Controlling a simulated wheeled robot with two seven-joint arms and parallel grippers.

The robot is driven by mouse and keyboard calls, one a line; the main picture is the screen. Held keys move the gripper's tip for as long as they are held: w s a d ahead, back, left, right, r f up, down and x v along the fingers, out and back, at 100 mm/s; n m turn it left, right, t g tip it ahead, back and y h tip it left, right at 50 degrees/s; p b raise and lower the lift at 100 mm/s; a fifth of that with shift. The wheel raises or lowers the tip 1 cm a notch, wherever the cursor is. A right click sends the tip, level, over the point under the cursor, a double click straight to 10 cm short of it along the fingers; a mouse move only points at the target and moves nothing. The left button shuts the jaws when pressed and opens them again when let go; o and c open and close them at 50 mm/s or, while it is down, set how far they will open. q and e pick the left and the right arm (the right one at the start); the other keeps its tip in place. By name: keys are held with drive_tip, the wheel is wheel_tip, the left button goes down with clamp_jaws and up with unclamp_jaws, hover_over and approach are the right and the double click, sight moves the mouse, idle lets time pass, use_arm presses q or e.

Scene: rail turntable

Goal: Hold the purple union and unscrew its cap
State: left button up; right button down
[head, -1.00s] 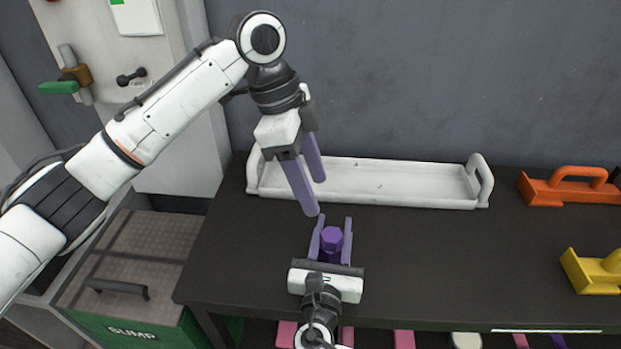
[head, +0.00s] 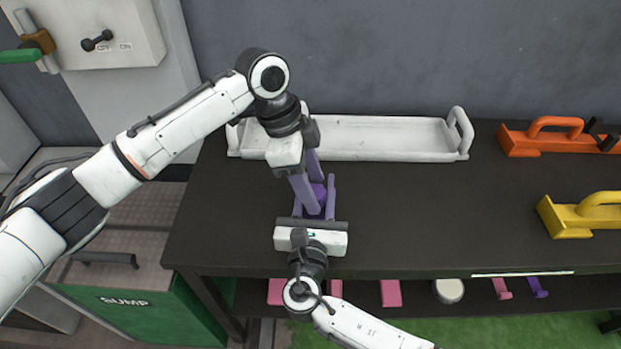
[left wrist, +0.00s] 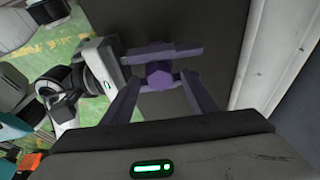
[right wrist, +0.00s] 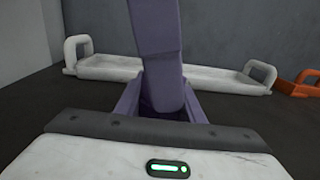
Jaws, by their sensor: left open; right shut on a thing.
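The purple union (head: 320,192) is upright between the fingers of my right gripper (head: 314,193), which is shut on it above the dark bench. Its hexagonal cap (left wrist: 159,74) faces the left wrist view. My left gripper (head: 313,200) points down from above with its fingers open, one on each side of the cap. I cannot tell whether either finger touches it. In the right wrist view the left fingers (right wrist: 160,75) hang in front and hide most of the union.
A white tray (head: 385,155) with end handles lies at the back of the bench (head: 430,215). An orange handled block (head: 520,142) and a yellow one (head: 565,222) stand at the right. The bench between is clear. A green sump box (head: 180,315) stands at lower left.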

use_arm(q)
drive_tip(key=shift+c, duration=0.3)
drive_tip(key=c, duration=1.1)
drive_tip(key=n+t, duration=0.1)
drive_tip(key=n, duration=0.2)
drive_tip(key=shift+s, duration=0.15)
drive_tip(key=shift+c, duration=0.5)
drive_tip(key=shift+n+t, duration=0.3)
drive_tip(key=shift+n, duration=1.2)
drive_tip(key=n+t+y, duration=0.1)
drive_tip(key=n, duration=0.4)
drive_tip(key=shift+d, duration=0.15)
clamp_jaws()
drive_tip(key=shift+n, duration=0.6)
